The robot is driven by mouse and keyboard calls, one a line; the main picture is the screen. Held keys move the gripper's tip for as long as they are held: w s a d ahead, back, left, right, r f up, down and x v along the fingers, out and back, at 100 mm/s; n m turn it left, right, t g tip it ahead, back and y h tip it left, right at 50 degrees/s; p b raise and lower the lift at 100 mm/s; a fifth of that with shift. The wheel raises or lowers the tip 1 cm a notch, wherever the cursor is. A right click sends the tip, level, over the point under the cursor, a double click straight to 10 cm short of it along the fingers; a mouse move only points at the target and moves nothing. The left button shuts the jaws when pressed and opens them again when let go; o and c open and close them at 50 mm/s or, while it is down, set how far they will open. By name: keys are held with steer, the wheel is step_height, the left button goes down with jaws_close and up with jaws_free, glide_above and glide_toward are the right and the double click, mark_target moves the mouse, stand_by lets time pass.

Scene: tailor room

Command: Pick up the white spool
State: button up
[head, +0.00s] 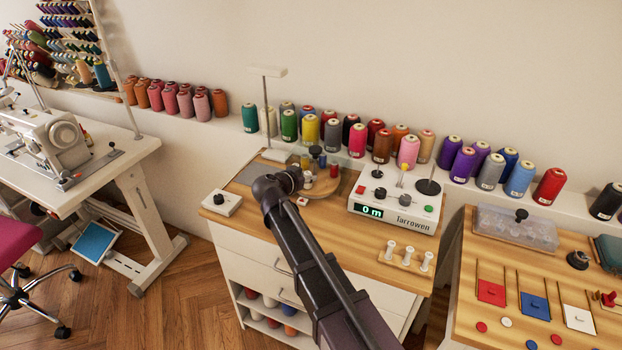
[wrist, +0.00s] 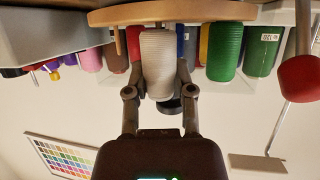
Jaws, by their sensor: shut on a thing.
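The white spool (wrist: 158,62) is ribbed and sits between the two fingers of my gripper (wrist: 160,80) in the wrist view, which looks upside down. My gripper is shut on it, one finger at each side. The spool's end is close to the edge of the round wooden stand (wrist: 245,13); I cannot tell whether they touch. In the head view my gripper (head: 293,179) is at the left side of the round wooden stand (head: 322,186), and the arm hides the white spool.
Small dark, blue and red spools (head: 334,170) stand on the round stand, close to my gripper. A white measuring machine (head: 395,207) is to the right. A thin lamp-like post (head: 266,105) rises behind. A small box with a black knob (head: 221,203) is at left.

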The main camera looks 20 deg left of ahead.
steer(key=shift+r+p, duration=1.65)
steer(key=shift+r, duration=0.15)
steer(key=s+a, duration=0.2)
steer(key=s, duration=1.3)
steer(key=shift+s+a+r+p, duration=0.3)
steer(key=shift+s+r+p, duration=0.1)
steer(key=shift+r, duration=0.05)
steer(key=shift+r, duration=0.1)
